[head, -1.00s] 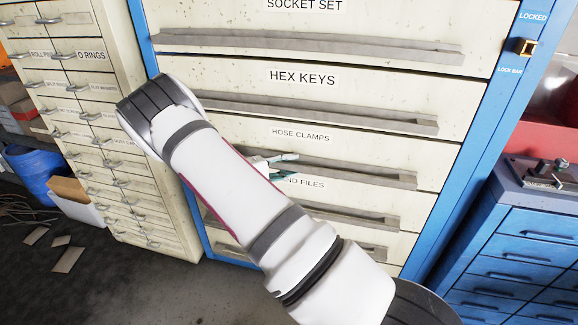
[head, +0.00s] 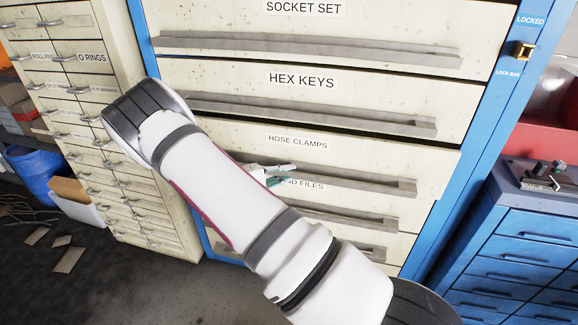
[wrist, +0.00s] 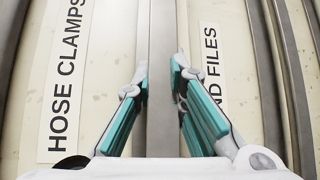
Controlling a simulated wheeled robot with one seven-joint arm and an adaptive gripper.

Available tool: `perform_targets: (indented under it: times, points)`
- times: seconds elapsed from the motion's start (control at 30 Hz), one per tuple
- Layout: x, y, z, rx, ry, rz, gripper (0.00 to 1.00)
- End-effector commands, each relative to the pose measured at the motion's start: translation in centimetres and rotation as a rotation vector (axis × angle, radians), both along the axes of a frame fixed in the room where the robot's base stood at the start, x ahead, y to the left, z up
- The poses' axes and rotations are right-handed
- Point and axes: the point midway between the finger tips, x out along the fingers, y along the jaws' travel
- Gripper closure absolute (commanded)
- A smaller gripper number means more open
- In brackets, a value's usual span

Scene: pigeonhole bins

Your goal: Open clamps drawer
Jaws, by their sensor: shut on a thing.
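The cream drawer labelled HOSE CLAMPS (head: 405,160) is in the middle of the blue-framed cabinet in the head view. It stands slightly forward of its neighbours, with a dark gap along its top edge. Its long grey metal handle (head: 365,183) runs across the lower front, and it also shows in the wrist view (wrist: 161,100). My gripper (head: 276,174) is at this handle, partly hidden by my arm. In the wrist view the teal-padded fingers (wrist: 159,73) sit on both sides of the handle rail, shut on it.
The HEX KEYS drawer (head: 390,100) and SOCKET SET drawer (head: 400,20) are above, and a files drawer (head: 350,204) is below. A cream small-drawer cabinet (head: 115,140) stands left. A blue cabinet (head: 525,250) stands close on the right.

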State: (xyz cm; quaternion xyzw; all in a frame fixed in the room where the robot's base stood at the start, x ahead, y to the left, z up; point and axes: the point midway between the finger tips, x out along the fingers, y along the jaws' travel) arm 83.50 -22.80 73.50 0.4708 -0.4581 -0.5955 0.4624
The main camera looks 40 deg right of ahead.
Motion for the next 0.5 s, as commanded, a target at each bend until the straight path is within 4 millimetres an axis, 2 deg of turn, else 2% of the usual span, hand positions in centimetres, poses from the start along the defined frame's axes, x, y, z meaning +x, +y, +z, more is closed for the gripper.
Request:
perform_targets:
  times: [0.03,0.5]
  points:
    - [-0.8,1.2,0.2,0.001,0.007,0.002,1.00]
    - [-8.8,11.3,0.2,0.001,0.008,0.003,1.00]
